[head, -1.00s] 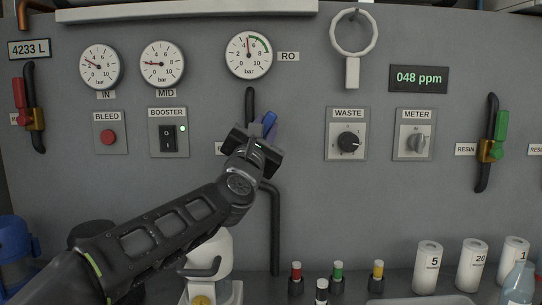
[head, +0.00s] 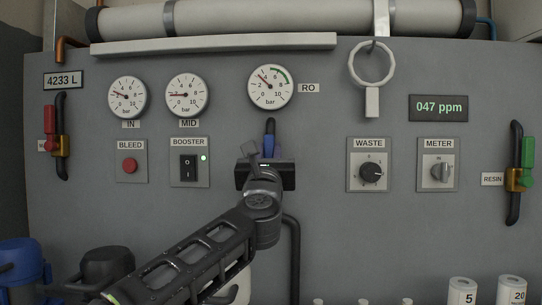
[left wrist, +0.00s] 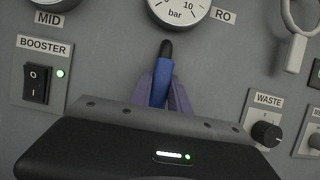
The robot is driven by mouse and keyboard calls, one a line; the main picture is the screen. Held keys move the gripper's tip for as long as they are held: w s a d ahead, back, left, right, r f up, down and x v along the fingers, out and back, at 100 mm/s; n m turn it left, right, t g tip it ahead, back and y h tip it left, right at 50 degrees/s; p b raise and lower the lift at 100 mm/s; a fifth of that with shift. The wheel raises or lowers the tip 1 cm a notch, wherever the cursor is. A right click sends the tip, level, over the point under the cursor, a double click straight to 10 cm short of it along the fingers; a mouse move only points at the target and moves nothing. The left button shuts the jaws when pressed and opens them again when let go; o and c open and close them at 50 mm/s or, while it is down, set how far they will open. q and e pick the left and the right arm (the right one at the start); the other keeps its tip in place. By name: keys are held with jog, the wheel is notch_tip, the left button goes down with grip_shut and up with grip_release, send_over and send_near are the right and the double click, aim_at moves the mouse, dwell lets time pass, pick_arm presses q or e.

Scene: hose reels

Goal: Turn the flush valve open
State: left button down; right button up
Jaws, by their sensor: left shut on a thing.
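The flush valve's blue handle (head: 268,144) stands on the grey panel below the RO gauge, on a black pipe (head: 270,126). It points straight up, in line with the pipe. In the left wrist view the handle (left wrist: 161,84) sits upright between my two fingers. My left gripper (head: 267,156) is shut on it from the front. The gripper body hides the valve's lower part and any label there. My right gripper is in neither view.
Above are the RO gauge (head: 270,87) and a hanging ring (head: 373,66). The BOOSTER switch (head: 188,168) is to the left, the WASTE knob (head: 371,173) to the right. A red-handled valve (head: 51,119) and a green-handled valve (head: 527,150) flank the panel.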

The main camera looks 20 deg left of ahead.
aim_at(269, 154)
pick_arm(q)
jog(key=c, duration=1.2)
grip_release()
jog(key=shift+c, duration=0.2)
jog(key=shift+f, duration=0.1)
jog(key=b+v, duration=0.2)
jog(key=v, duration=0.4)
jog(key=shift+s+d+f, duration=0.1)
jog(key=shift+s, duration=0.25)
jog(key=shift+s+d+f, duration=0.1)
jog(key=shift+s+f, duration=0.1)
jog(key=shift+s, duration=0.25)
